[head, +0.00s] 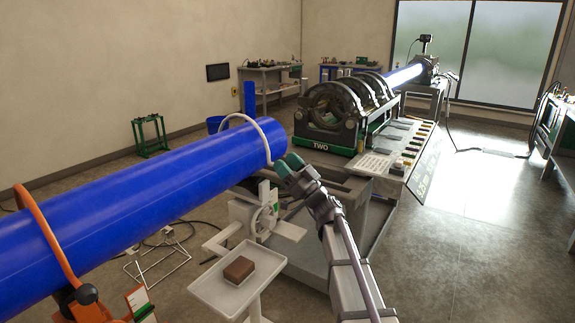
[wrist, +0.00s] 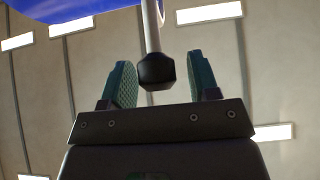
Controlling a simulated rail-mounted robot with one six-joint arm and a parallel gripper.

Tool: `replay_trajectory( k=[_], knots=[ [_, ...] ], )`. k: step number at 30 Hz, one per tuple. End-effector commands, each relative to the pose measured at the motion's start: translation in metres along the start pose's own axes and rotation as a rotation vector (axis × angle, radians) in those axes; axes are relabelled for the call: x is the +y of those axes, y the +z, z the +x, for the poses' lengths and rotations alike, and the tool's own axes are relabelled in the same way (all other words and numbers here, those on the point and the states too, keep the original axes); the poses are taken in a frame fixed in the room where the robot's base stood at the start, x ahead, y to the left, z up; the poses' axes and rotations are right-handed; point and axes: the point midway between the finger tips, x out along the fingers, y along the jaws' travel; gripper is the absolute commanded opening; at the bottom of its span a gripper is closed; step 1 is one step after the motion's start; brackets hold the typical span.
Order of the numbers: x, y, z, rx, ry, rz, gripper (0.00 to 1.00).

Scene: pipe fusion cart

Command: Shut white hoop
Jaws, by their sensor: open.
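The white hoop (head: 240,117) arches over the blue pipe (head: 150,175) near its right end. Its lower end is hidden behind my gripper in the head view. My gripper (head: 284,164) is beside the pipe's right end. In the wrist view the hoop's white rod (wrist: 152,26) comes down past the blue pipe (wrist: 70,8) to a black knob (wrist: 157,72). The knob lies between the two spread green fingers of my gripper (wrist: 162,78), with gaps on both sides. The gripper is open.
An orange hoop (head: 45,235) crosses the pipe at the left. A white tray (head: 215,295) with a brown block (head: 239,269) stands below. The black fusion machine (head: 345,115) sits behind my gripper on its cart. Open floor lies to the right.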

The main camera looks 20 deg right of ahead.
Motion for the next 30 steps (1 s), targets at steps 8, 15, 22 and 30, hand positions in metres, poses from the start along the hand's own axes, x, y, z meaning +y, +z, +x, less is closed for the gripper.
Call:
replay_trajectory(
  k=[8, 15, 22, 30],
  knots=[
    [0.0, 0.003, -0.017, 0.0, 0.001, -0.001, 0.55],
    [-0.001, 0.006, -0.079, 0.0, 0.003, -0.002, 0.55],
    [0.0, 0.002, -0.109, 0.0, 0.002, -0.001, 0.55],
    [0.0, -0.001, -0.108, 0.0, 0.001, 0.0, 0.55]
  ],
)
